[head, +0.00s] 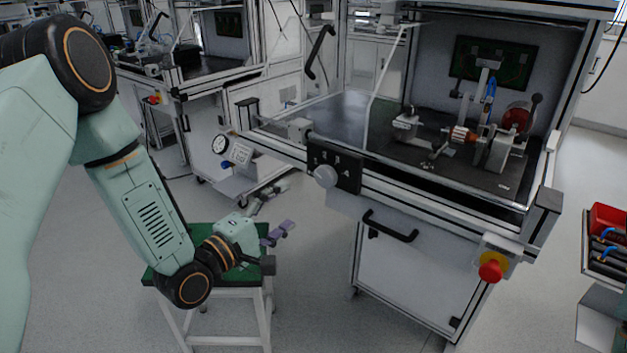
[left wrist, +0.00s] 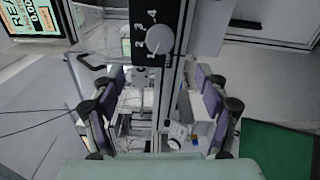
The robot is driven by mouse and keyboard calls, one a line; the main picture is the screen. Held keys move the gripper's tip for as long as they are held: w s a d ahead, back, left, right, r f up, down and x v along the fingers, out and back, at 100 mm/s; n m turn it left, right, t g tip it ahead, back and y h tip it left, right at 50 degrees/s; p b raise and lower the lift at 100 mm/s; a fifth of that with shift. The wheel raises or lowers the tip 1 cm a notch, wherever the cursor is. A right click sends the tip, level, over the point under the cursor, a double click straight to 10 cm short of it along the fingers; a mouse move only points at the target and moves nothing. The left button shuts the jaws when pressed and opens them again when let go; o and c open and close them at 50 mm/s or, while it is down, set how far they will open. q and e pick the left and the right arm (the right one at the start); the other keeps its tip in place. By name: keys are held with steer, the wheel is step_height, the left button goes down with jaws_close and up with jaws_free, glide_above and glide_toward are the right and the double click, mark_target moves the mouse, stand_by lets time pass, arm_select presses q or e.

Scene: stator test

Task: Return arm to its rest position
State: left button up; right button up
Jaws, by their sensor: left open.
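My left arm comes in from the left in the head view. Its gripper (head: 284,208) is open and empty, above the green-topped stool and in front of the test bench (head: 455,225). In the left wrist view the two purple-padded fingers of the left gripper (left wrist: 160,102) stand wide apart with nothing held between them. The selector knob (head: 325,176) on the bench front also shows ahead of the fingers in the left wrist view (left wrist: 160,39). My right gripper is in neither view.
The green-topped stool (head: 160,276) stands below my left wrist. The bench front has a black handle (head: 390,226) and a red emergency stop (head: 490,267). A stator fixture (head: 465,138) sits inside the bench. A red box (head: 608,220) is at the far right. Floor is clear between stool and bench.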

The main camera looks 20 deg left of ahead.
arm_select(q)
steer(key=s+f+m+g+y, duration=0.2)
steer(key=s+f+m+g, duration=0.25)
steer(key=f, duration=0.35)
steer(key=s+f+m+g+y, duration=0.2)
steer(key=s+f+m+g, duration=0.25)
steer(key=f, duration=0.35)
steer(key=s+f+m+g+y, duration=0.1)
steer(key=s+f+g, duration=0.3)
steer(key=s, duration=0.9)
steer(key=s+f+m+g+y, duration=0.1)
steer(key=s+f+m+g, duration=0.3)
steer(key=s, duration=0.9)
steer(key=shift+d+f+m, duration=0.3)
steer(key=shift+f, duration=0.2)
